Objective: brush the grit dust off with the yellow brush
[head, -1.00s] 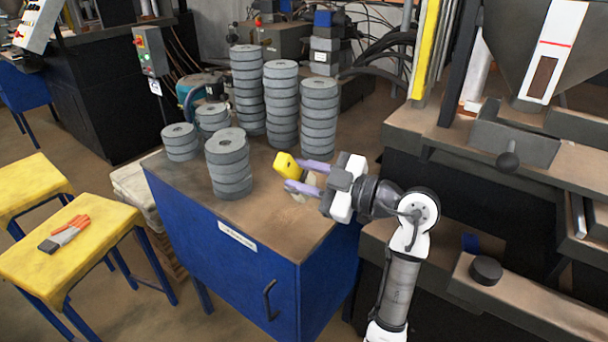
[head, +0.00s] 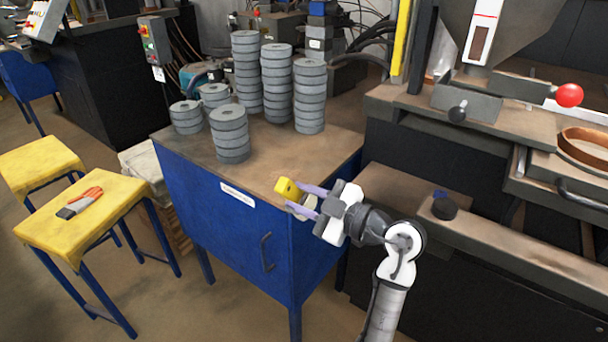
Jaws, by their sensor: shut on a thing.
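My gripper (head: 309,202) is at the front right edge of the blue cabinet's brown top (head: 285,158). Its purple fingers are shut on the yellow brush (head: 287,188), whose yellow block shows at the fingertips. The bristles are mostly hidden or too small to make out. Brownish grit dust seems spread over the cabinet top; its exact extent is hard to tell. Stacks of grey flap discs (head: 230,134) stand on the back and left of the top, apart from the brush.
A yellow stool (head: 110,205) at the left bears an orange and grey tool (head: 80,203). A dark machine (head: 440,150) with ledges and a red knob (head: 569,95) stands close to the right of my arm. The cabinet top's right part is clear of discs.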

